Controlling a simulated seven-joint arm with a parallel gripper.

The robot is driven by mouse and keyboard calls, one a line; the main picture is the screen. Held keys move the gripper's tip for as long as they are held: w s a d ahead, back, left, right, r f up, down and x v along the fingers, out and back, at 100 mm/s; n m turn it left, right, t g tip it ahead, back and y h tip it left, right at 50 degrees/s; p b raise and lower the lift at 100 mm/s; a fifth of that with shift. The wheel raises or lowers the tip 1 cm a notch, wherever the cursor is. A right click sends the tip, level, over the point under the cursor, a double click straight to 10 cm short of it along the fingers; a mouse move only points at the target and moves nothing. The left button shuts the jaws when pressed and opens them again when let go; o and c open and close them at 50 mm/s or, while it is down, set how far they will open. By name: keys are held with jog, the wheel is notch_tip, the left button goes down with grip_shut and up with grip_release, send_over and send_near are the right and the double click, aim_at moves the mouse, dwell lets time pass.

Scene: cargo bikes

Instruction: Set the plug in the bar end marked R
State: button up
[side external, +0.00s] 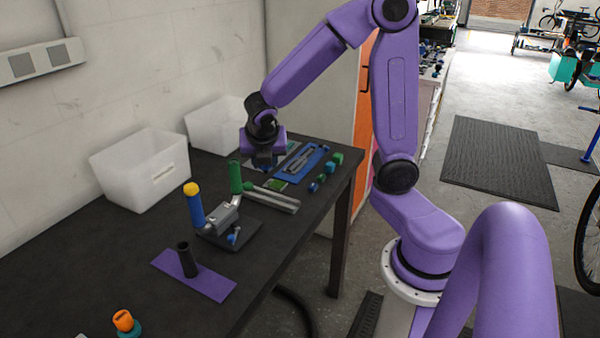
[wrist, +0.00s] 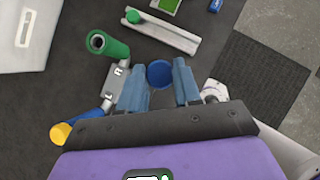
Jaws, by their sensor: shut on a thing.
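My gripper (wrist: 160,88) is shut on a round blue plug (wrist: 159,74), whose flat face shows between the two fingertips. In the side view my gripper (side external: 265,160) is over the table just behind the handlebar stand, and the plug cannot be made out there. The bar end beside the letter R is a green grip (wrist: 96,42) with a dark open hole. It stands upright in the side view (side external: 235,178). The bar end beside the letter L is a blue grip (side external: 195,208) with a yellow cap (side external: 191,189) on top. In the wrist view, the held plug is right of the green grip.
A grey rail (side external: 272,198) lies beside the stand. A blue tray (side external: 316,158) with tools and several small blue and green pieces (side external: 330,167) lie at the far end. White bins (side external: 140,172) line the wall. A purple mat (side external: 215,285) bears a black cylinder (side external: 187,260).

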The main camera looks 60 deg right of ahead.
jog(key=w+r+n, duration=0.1)
jog(key=w, duration=0.2)
jog(key=w+r+n+t+y, duration=0.1)
jog(key=w+r+n, duration=0.1)
jog(key=w, duration=0.1)
jog(key=w+r+n+t+y, duration=0.1)
jog(key=w+r+n, duration=0.1)
jog(key=w, duration=0.1)
jog(key=shift+w+d, duration=0.3)
jog(key=shift+w, duration=0.1)
send_over(234, 164)
jog(key=shift+w+d+f, duration=0.1)
jog(key=shift+d+f, duration=0.05)
jog(key=shift+f, duration=0.9)
jog(key=shift+w+d+f, duration=0.1)
jog(key=shift+f, duration=0.95)
jog(key=shift+s+f, duration=0.1)
jog(key=shift+f, duration=0.85)
jog(key=o, duration=1.1)
